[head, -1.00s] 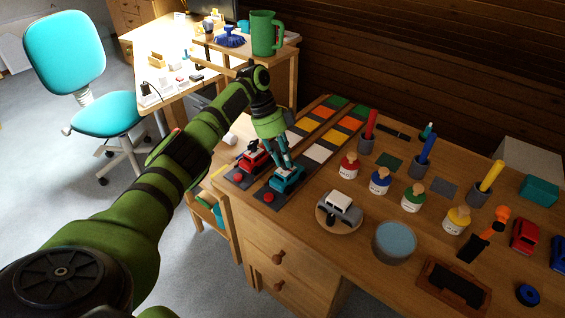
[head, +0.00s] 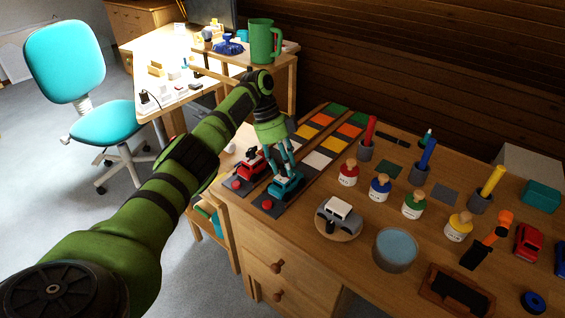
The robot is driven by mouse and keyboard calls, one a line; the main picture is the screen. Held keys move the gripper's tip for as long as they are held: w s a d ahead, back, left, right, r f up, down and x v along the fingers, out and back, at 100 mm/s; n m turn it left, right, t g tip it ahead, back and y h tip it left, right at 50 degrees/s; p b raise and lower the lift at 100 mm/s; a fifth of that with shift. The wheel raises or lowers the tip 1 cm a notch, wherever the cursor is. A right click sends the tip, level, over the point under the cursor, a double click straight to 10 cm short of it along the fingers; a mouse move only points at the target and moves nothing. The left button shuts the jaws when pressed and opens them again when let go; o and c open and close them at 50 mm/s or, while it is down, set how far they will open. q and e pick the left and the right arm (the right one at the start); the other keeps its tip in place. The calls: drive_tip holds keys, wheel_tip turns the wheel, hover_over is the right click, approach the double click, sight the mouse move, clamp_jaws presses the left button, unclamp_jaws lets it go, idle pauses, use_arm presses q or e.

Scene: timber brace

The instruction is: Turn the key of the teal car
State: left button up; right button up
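The teal car (head: 284,187) sits on a dark grey strip at the left part of the wooden desk, with a red button (head: 268,203) in front of it. My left gripper (head: 285,169) points down right over the teal car, its fingertips at the car's top. The fingers and the car hide the key, so I cannot tell whether they are closed on it. A red car (head: 251,164) with a black key-like piece on top stands on the parallel strip to the left. My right gripper is not in view.
Coloured tiles (head: 319,160) run behind the cars. To the right are a grey car on a round wooden stand (head: 338,231), several paint bottles (head: 380,187), pen cups and a blue-topped round tub (head: 395,250). A green mug (head: 262,42) stands on the shelf behind.

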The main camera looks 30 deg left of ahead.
use_arm(q)
drive_tip(key=shift+a, duration=0.1)
drive_tip(key=shift+a+r, duration=0.15)
drive_tip(key=v, duration=0.7)
idle(0.5)
